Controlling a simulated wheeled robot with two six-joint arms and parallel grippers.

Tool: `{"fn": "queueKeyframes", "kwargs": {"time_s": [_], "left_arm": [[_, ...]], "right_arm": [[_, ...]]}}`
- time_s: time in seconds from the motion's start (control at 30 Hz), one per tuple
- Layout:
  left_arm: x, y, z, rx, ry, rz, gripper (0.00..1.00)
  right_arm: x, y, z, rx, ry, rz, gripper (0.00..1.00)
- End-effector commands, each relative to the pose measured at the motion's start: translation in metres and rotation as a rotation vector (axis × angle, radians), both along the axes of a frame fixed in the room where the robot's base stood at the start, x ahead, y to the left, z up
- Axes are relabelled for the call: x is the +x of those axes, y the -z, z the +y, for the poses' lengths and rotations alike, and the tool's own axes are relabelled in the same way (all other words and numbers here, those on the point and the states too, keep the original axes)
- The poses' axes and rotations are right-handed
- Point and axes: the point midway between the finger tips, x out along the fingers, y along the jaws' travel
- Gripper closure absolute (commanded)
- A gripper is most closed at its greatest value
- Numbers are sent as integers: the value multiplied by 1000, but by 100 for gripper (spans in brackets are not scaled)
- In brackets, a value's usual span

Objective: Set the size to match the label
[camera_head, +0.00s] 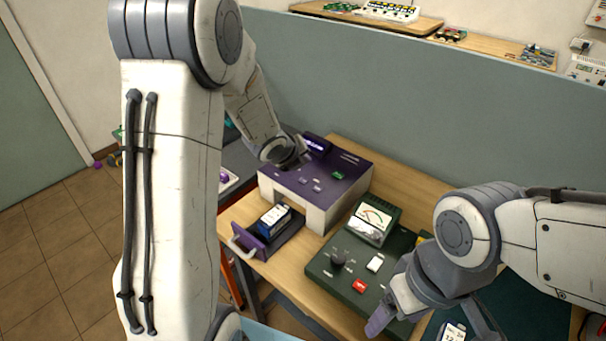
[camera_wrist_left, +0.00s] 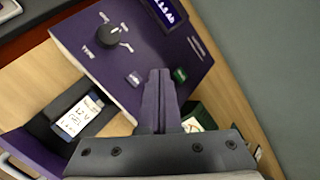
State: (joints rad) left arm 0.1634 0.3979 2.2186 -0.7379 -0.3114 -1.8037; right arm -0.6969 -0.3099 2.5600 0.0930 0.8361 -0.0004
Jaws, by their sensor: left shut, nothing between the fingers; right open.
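The purple charger (camera_head: 340,190) stands on the wooden bench, with a dark display (camera_wrist_left: 165,12), a black knob (camera_wrist_left: 108,35) with printed marks around it, a pale button (camera_wrist_left: 135,78) and a green button (camera_wrist_left: 180,74). Its drawer (camera_head: 243,240) is open and holds a dark battery (camera_head: 275,217). The battery's white label (camera_wrist_left: 78,117) faces up in the left wrist view; its print is too small to read surely. My left gripper (camera_head: 304,144) is shut and empty above the charger's top. Its fingertips (camera_wrist_left: 160,74) show between the two buttons. My right gripper (camera_head: 432,326) is open at lower right.
A green tester (camera_head: 318,268) with a meter (camera_head: 370,222), a black knob and a red button stands right of the charger. A labelled battery (camera_head: 452,332) lies near my right gripper. A grey partition (camera_head: 400,100) rises behind the bench.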

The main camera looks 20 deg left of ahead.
Motion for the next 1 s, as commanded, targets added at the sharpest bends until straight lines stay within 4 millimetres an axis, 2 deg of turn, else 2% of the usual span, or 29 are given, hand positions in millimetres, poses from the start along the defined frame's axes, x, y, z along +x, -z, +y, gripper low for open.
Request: {"fn": "queueKeyframes", "kwargs": {"time_s": [0.07,0.17,0.27,0.4,0.5,0.6,0.7,0.83,1.0], "left_arm": [[-10,-9,-20,-66,-84,36,100],[-39,-21,-53,-207,-282,124,100],[-88,-32,-92,-383,-551,245,100],[-175,-40,-136,-587,-953,431,100],[-235,-43,-155,-663,-1201,546,100],[-285,-45,-165,-693,-1401,632,100],[-321,-47,-169,-693,-1545,685,100],[-345,-49,-171,-684,-1649,718,100],[-351,-49,-171,-679,-1680,724,100]], "right_arm": [[0,0,0,0,0,0,24],[0,0,0,0,0,0,24],[0,0,0,0,0,0,24],[0,0,0,0,0,0,24],[0,0,0,0,0,0,24],[0,0,0,0,0,0,24],[0,0,0,0,1,0,24],[0,0,0,0,1,0,24],[0,0,0,0,1,0,24]]}}
